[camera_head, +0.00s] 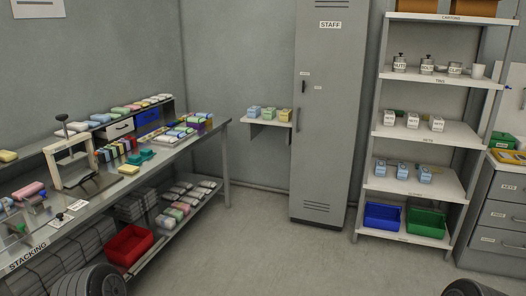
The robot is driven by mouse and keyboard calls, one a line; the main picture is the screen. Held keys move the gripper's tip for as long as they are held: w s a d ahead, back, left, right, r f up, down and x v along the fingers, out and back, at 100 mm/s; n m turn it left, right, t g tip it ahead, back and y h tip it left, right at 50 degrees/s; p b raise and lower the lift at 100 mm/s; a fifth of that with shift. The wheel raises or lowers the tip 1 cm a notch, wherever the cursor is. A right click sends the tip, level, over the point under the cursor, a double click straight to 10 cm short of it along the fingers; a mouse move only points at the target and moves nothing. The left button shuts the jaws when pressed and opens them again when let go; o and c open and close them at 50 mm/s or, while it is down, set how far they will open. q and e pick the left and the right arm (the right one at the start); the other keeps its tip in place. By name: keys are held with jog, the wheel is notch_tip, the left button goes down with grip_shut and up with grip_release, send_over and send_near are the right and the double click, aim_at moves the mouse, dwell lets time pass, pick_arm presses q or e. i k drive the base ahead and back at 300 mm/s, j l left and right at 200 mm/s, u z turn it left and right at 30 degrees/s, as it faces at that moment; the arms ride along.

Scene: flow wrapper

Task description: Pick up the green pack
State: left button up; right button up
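Several small packs lie along the workbench at the left, and a green pack (120,110) seems to be among those on its raised back shelf. Teal-green pieces (140,157) lie on the bench top. A greenish pack (269,114) stands between a blue one and a yellow one on the small wall shelf. Which of these is the task's green pack I cannot tell. Neither of my grippers is in view; only dark rounded parts, probably of my arms, show at the bottom edge.
The bench (200,141) has a lower shelf with a red bin (129,245). A grey STAFF locker (327,130) stands at the back. The right rack holds cartons, a blue bin (383,215) and a green bin (427,222). The floor (270,255) between is clear.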

aim_at(192, 119)
jog(key=i, duration=4.6)
